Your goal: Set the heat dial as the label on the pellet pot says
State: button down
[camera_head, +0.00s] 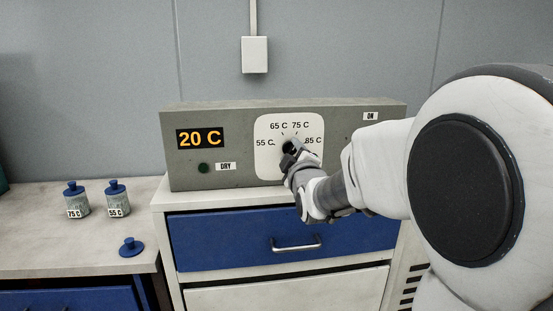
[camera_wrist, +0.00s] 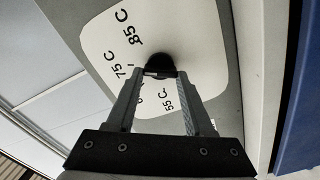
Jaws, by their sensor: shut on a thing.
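The heat dial is a black knob (camera_wrist: 160,60) on a white face marked 55 C, 65 C, 75 C and 85 C. The white dial face (camera_head: 267,160) is on the front of a grey control box. My gripper (camera_wrist: 160,74) is shut on the knob; in the head view my gripper (camera_head: 291,160) covers much of it. I cannot tell which mark the knob points to. Two small pots with blue lids stand on the left bench: one pot (camera_head: 75,203) is labelled 75 C, the other pot (camera_head: 117,201) 55 C.
The grey box (camera_head: 230,120) has a display (camera_head: 200,139) reading 20 C, a dark green lamp (camera_head: 204,168) beside a DRY label, and an ON label (camera_head: 370,116). A loose blue lid (camera_head: 131,247) lies on the bench. A blue drawer (camera_head: 230,241) is below the box.

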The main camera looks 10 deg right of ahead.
jog(key=shift+n, duration=0.4)
jog(key=shift+c, duration=1.4)
grip_release()
jog(key=s+b, duration=0.2)
jog(key=s, duration=1.5)
jog(key=shift+s, duration=0.2)
jog(key=shift+f, duration=0.1)
